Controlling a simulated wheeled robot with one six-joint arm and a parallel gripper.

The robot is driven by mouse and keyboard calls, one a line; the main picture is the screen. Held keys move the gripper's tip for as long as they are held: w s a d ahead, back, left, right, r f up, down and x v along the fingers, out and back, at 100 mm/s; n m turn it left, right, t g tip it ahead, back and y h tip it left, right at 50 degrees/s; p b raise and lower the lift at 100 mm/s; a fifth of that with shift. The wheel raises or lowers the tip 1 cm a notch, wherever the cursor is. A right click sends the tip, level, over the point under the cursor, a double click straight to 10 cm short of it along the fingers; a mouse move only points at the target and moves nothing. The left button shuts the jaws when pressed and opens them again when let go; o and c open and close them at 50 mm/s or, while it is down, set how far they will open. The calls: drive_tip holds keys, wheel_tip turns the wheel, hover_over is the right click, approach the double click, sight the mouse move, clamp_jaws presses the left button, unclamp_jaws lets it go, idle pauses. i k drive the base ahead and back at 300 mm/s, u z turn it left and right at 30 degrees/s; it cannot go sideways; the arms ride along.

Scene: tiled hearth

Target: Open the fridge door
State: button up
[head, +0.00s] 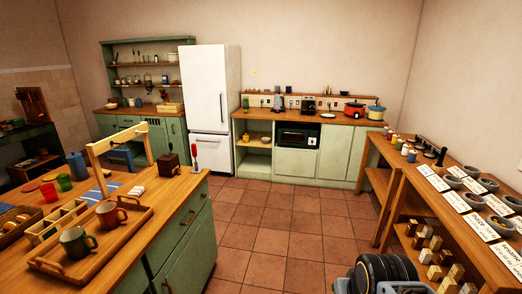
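The white fridge (208,90) stands against the back wall, left of centre, between two green cabinets. Its tall upper door looks shut, flush with the body. A thin upright handle (222,108) shows near that door's right edge. A smaller lower door or drawer (211,153) also looks shut, with a handle near its top. The fridge's right side is partly visible. Part of my arm shows at the bottom edge, right of centre, far from the fridge. My gripper is not in view.
A wooden-topped green island (180,245) with a tray, mugs and a wooden frame fills the left foreground, partly hiding the floor before the fridge. Shelved tables (400,185) line the right side. The tiled floor (285,225) between them is clear up to the back counter (300,118).

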sight(203, 69)
drive_tip(key=u, duration=0.2)
drive_tip(key=i, duration=2.3)
drive_tip(key=u, duration=0.6)
drive_tip(key=i, duration=2.5)
drive_tip(key=u, duration=0.3)
drive_tip(key=i, duration=1.85)
drive_tip(key=u, duration=0.1)
